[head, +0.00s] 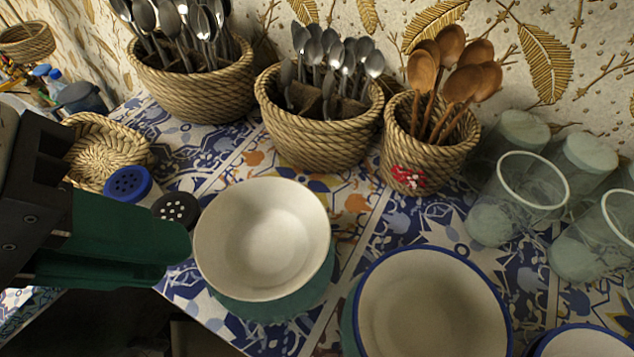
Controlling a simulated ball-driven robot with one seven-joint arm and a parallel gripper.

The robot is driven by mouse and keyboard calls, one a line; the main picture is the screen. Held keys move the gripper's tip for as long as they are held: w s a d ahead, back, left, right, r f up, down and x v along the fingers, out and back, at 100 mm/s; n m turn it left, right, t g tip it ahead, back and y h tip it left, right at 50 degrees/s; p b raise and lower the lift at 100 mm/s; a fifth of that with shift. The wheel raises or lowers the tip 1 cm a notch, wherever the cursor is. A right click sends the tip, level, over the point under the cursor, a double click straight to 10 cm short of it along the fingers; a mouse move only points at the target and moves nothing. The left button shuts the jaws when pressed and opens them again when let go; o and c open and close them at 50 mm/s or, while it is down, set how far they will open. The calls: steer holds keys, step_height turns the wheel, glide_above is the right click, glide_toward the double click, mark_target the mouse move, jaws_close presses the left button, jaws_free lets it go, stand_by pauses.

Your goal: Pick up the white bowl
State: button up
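The white bowl (262,238) is round with a thin brown rim, upright and empty, at the middle of the head view. It sits on a dark green dish (285,303), which shows below its rim. My gripper (178,258) with dark green fingers comes in from the left edge. Its fingertips end just left of the bowl's rim, apart from it in the picture. The fingers overlap from this angle, so the gap between them cannot be judged.
A larger blue-rimmed bowl (433,312) stands right of the white bowl. Blue-lidded (128,184) and black-lidded (176,209) shakers stand close to my gripper. Rope baskets of spoons (322,132) line the back. Clear glasses (520,200) crowd the right. The patterned counter's front edge lies below.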

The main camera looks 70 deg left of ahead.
mark_target(200, 256)
steer(key=x, duration=0.5)
steer(key=shift+a+p, duration=0.15)
steer(key=shift+p, duration=0.25)
jaws_close()
